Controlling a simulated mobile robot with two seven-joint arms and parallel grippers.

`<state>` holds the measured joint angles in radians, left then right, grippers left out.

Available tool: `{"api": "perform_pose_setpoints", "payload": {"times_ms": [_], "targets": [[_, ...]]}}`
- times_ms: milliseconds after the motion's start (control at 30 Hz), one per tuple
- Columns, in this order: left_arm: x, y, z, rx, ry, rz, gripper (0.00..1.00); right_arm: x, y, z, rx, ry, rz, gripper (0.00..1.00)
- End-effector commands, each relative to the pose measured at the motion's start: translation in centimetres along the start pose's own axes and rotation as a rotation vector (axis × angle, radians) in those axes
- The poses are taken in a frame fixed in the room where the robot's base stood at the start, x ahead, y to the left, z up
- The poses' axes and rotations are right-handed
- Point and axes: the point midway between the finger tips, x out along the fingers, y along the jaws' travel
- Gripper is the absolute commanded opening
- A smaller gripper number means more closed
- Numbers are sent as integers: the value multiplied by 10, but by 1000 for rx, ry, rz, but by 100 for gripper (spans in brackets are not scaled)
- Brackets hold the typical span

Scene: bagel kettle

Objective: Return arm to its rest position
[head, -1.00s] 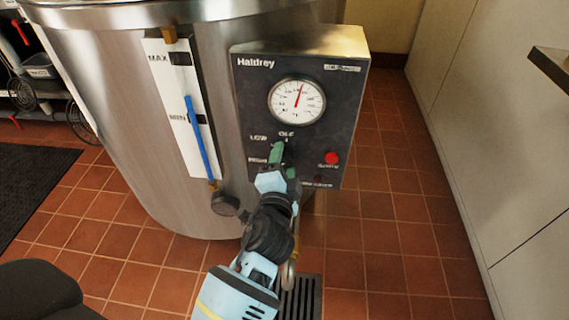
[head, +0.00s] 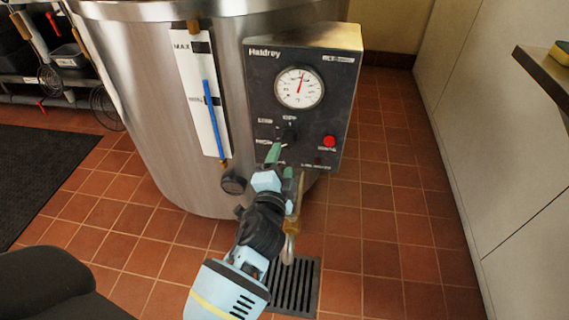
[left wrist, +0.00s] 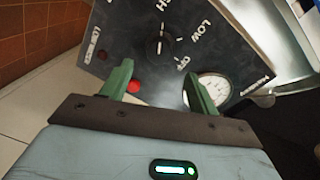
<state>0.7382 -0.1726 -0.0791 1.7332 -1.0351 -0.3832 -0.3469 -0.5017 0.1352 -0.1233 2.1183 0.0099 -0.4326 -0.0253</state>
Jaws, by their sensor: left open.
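My left gripper (head: 281,160) is in front of the lower part of the kettle's dark control panel (head: 262,92). Its green fingers are apart and empty, and they also show open in the left wrist view (left wrist: 157,84). The black knob (head: 290,134) sits just above the fingertips in the head view; in the left wrist view the knob (left wrist: 158,45) lies beyond the fingers, apart from them. The large steel kettle (head: 150,110) stands behind the arm. My right gripper is not in view.
A brass tap (head: 291,226) hangs close beside my left wrist, above a floor drain grate (head: 297,290). A sight gauge (head: 205,95) runs down the kettle. Pale cabinets (head: 490,150) stand at the right, with a shelf edge (head: 540,75). Tiled floor lies clear between.

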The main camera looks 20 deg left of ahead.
Motion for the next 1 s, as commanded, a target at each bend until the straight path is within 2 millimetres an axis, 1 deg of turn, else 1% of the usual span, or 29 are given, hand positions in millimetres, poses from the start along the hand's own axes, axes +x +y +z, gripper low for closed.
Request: {"api": "perform_pose_setpoints", "payload": {"times_ms": [300, 567, 667, 767, 833, 867, 900, 967, 1000], "targets": [[0, 0, 2, 0, 0, 1, 60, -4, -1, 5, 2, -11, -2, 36], [0, 0, 2, 0, 0, 1, 60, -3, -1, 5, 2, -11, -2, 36], [-4, 6, 7, -9, -4, 15, 60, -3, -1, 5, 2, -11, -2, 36], [-21, 28, 24, -42, -18, 66, 60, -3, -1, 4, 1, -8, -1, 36], [-42, 51, 42, -83, -36, 124, 60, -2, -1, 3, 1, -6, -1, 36], [-53, 62, 51, -105, -45, 153, 60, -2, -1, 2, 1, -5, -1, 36], [-70, 76, 63, -137, -59, 193, 60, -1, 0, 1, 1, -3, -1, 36], [-96, 98, 82, -189, -84, 256, 60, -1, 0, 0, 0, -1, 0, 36], [-114, 111, 93, -223, -102, 297, 60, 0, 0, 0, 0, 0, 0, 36]]}}
